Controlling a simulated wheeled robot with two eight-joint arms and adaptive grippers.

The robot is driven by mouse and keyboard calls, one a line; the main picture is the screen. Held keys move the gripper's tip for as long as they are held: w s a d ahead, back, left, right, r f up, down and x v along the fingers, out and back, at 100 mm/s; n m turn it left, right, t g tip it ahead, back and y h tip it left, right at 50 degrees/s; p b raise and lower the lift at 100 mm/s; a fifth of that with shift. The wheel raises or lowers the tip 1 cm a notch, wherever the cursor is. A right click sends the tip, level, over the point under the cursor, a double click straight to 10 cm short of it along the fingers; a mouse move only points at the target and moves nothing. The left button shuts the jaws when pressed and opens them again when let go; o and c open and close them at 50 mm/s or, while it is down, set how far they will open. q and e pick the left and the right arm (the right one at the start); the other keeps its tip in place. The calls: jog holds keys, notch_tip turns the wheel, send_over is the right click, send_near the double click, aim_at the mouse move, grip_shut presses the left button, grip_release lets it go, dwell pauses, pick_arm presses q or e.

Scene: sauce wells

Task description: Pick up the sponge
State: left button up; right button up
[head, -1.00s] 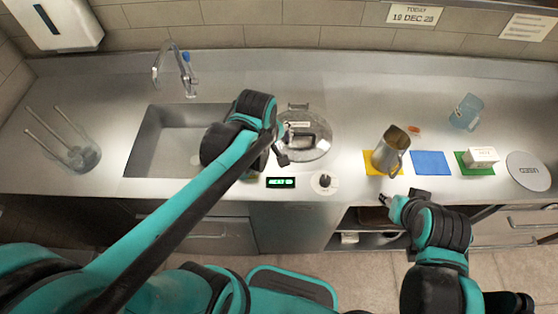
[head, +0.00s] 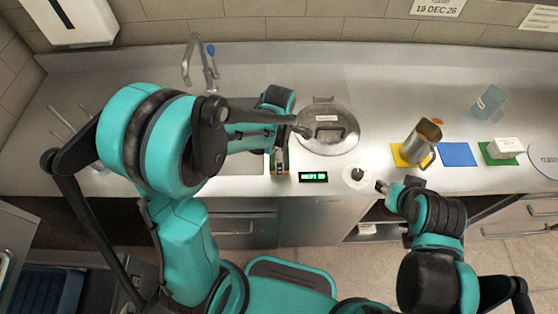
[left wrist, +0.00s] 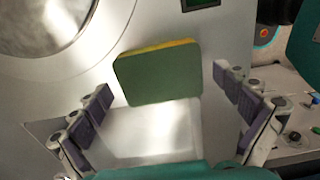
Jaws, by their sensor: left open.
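The sponge (left wrist: 158,78), with a green face and a yellow edge, shows in the left wrist view on the steel counter beside the round lidded pot. My left gripper (left wrist: 163,84) is open, with one finger on either side of the sponge's near part in that view; I see no contact. In the head view my left gripper (head: 279,160) is at the counter's front, left of the lit display, and I cannot make out the sponge clearly there. My right gripper (head: 382,187) is near the counter's front edge; its fingers are too small to read.
A lidded pot (head: 328,143) is set in the counter, with a display (head: 313,177) and knob (head: 356,176) in front. A metal pitcher (head: 421,142), blue mat (head: 457,154), white block (head: 505,147) and clear cup (head: 489,102) are to the right. The sink is largely hidden.

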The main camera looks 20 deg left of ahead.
pick_arm(q)
jog(key=shift+f, duration=0.35)
jog(key=c, duration=0.7)
jog(key=shift+r, duration=0.2)
jog(key=shift+r, duration=0.3)
jog(key=r+p, duration=0.1)
jog(key=r, duration=0.1)
jog(key=r+p, duration=0.1)
jog(key=r, duration=0.1)
jog(key=shift+w+d, duration=0.2)
jog(key=shift+d, duration=0.2)
jog(key=w+d+r, duration=0.1)
jog(key=d+r, duration=0.1)
jog(key=d, duration=0.1)
jog(key=w+d+r+p, duration=0.1)
jog(key=w+d+r, duration=0.1)
jog(key=d, duration=0.1)
jog(key=w+d+r, duration=0.2)
jog(key=d, duration=0.1)
jog(key=shift+w+d+p, duration=0.15)
jog(key=shift+d+p, duration=0.1)
jog(key=shift+p, duration=0.15)
